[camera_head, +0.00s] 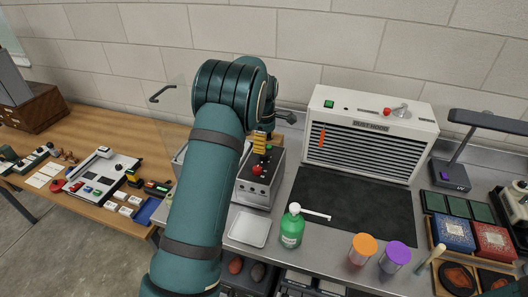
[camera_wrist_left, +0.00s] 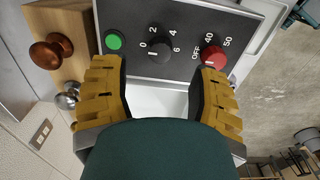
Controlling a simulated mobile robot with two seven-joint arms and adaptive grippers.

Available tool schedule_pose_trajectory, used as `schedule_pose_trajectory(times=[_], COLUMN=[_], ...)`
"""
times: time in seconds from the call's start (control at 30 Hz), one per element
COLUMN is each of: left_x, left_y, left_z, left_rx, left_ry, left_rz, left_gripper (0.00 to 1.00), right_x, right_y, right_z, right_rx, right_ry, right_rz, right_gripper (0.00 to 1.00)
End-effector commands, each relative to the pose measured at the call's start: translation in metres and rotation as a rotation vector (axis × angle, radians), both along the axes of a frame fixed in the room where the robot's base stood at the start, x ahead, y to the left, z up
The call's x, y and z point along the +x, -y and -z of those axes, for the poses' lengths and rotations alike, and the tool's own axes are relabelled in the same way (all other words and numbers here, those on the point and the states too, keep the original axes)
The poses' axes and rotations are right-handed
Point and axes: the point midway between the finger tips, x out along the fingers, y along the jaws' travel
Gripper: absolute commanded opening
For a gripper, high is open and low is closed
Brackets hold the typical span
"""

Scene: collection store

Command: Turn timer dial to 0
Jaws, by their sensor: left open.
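The grey control panel (camera_wrist_left: 135,75) shows in the left wrist view. On it are a black dial (camera_wrist_left: 160,50) with 0, 2, 4 and 6 printed around it, a green button (camera_wrist_left: 114,41) and a red dial (camera_wrist_left: 213,58) marked OFF, 40, 50. Which mark the black dial points to is hard to tell. My left gripper (camera_wrist_left: 160,75) is open, its yellow fingers apart, with the black dial just beyond the gap between them; I cannot tell whether they touch it. In the head view the left gripper (camera_head: 261,145) is over the panel box (camera_head: 256,192), partly hiding it. My right gripper is not in view.
A white dust hood (camera_head: 372,128) stands right of the panel box, with a black mat (camera_head: 345,200) before it. A green pump bottle (camera_head: 291,228) and a white tray (camera_head: 248,229) are near the front. Orange-lidded (camera_head: 362,249) and purple-lidded (camera_head: 396,256) jars stand further right.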

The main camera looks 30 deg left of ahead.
Motion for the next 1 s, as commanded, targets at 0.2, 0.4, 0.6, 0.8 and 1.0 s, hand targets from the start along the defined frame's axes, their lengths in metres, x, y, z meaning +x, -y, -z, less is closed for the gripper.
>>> schedule_pose_trajectory(times=[0.2,0.4,0.6,0.8,1.0], left_x=[0.000,0.000,0.000,0.000,0.000], left_y=[0.000,0.000,0.000,0.000,0.000], left_z=[-0.044,-0.065,-0.070,-0.070,-0.070], left_rx=[0.000,0.000,0.000,0.000,0.000], left_ry=[0.003,0.001,-0.002,-0.001,-0.001], left_rz=[0.000,0.000,0.000,0.000,0.000], left_gripper=[0.61,0.61,0.61,0.61,0.61], right_x=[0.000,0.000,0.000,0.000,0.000], right_y=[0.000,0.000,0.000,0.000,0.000], right_z=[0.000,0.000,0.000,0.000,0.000], right_rx=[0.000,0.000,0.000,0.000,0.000], right_ry=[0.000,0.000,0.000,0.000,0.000], right_rz=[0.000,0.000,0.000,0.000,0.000], right_gripper=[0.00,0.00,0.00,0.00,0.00])
